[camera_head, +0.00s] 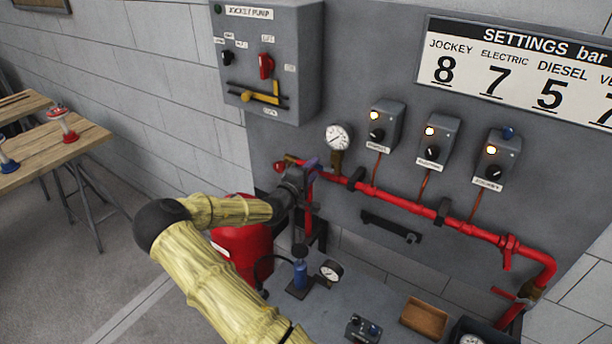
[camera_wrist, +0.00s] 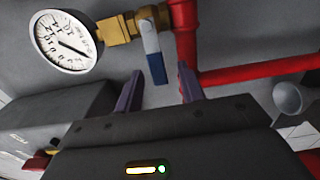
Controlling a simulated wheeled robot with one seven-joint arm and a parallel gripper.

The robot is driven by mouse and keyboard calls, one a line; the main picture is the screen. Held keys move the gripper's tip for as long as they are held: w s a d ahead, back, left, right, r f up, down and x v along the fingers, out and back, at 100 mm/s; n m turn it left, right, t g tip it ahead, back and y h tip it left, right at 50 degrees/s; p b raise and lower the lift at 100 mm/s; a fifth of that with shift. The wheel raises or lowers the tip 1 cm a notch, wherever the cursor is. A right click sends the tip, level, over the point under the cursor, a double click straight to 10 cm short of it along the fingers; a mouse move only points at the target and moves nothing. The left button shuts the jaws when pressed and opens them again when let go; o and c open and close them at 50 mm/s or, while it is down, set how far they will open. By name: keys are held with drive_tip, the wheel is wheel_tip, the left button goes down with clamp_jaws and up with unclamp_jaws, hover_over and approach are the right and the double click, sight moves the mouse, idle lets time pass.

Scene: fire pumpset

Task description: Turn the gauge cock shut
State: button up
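The gauge cock is a brass fitting (camera_wrist: 117,29) between the white-faced pressure gauge (camera_wrist: 66,40) and the red pipe (camera_wrist: 187,45) in the wrist view. Its lever (camera_wrist: 152,50) is metal with a blue grip and stands across the line from gauge to pipe in that view. My gripper (camera_wrist: 160,70) is open, with purple fingers on either side of the lever's blue end in the picture. I see no contact; the depth gap is unclear. In the head view, my gripper (camera_head: 311,166) is at the pipe, left of the gauge (camera_head: 338,137); the lever cannot be made out there.
The red pipe (camera_head: 400,202) runs right along the grey panel, below several control boxes (camera_head: 434,139). The jockey pump cabinet (camera_head: 268,60) is above my gripper. A bench below holds a blue device (camera_head: 300,273), a small gauge (camera_head: 331,271) and a wooden tray (camera_head: 424,318).

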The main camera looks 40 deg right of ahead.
drive_tip(key=shift+s+a+f, duration=0.1)
drive_tip(key=shift+s+a, duration=0.05)
drive_tip(key=shift+a, duration=0.45)
drive_tip(key=b+v, duration=0.4)
drive_tip(key=v, duration=1.2)
drive_tip(key=shift+a, duration=0.1)
